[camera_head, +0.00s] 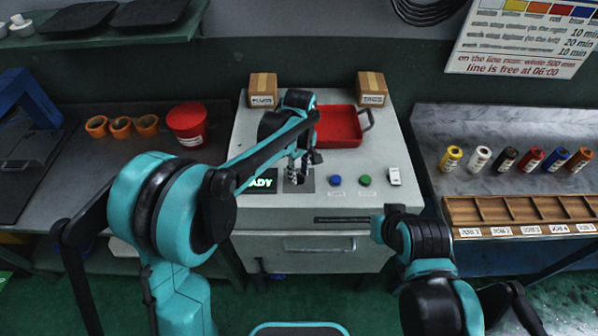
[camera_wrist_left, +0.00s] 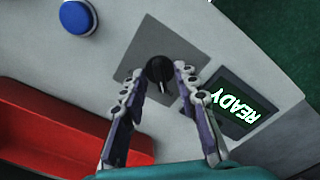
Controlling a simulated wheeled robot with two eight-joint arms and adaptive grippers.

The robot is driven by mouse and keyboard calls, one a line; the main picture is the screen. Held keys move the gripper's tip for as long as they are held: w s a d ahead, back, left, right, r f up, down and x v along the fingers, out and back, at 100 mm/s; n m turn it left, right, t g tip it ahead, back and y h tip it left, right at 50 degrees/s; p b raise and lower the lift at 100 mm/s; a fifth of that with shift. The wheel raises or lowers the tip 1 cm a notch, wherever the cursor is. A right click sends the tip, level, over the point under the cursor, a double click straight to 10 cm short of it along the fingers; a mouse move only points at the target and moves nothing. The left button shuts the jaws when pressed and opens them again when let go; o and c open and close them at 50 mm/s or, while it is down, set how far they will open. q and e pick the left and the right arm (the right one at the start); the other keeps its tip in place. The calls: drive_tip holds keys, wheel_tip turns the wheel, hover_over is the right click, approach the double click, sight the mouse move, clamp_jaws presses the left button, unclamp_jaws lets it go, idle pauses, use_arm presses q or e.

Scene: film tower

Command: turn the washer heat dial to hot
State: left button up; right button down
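The washer (camera_head: 400,150) is a light grey cabinet in the middle of the head view. My left gripper (camera_head: 298,172) reaches down over this plate from above. In the left wrist view, the left gripper's (camera_wrist_left: 158,78) two fingers are apart, one on each side of the dial. I cannot tell whether they touch it. The dial's hot mark is not readable.
A red tray (camera_head: 338,128) and two boxes (camera_head: 262,90) (camera_head: 372,88) stand behind. Film canisters (camera_head: 505,158) and a wooden rack (camera_head: 520,209) are at right.

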use_arm(q)
clamp_jaws()
drive_tip(key=m+p, duration=0.1)
drive_tip(key=m, duration=1)
drive_tip(key=shift+m, duration=0.4)
drive_tip(key=m+p, duration=0.1)
drive_tip(key=m, duration=0.5)
idle(0.5)
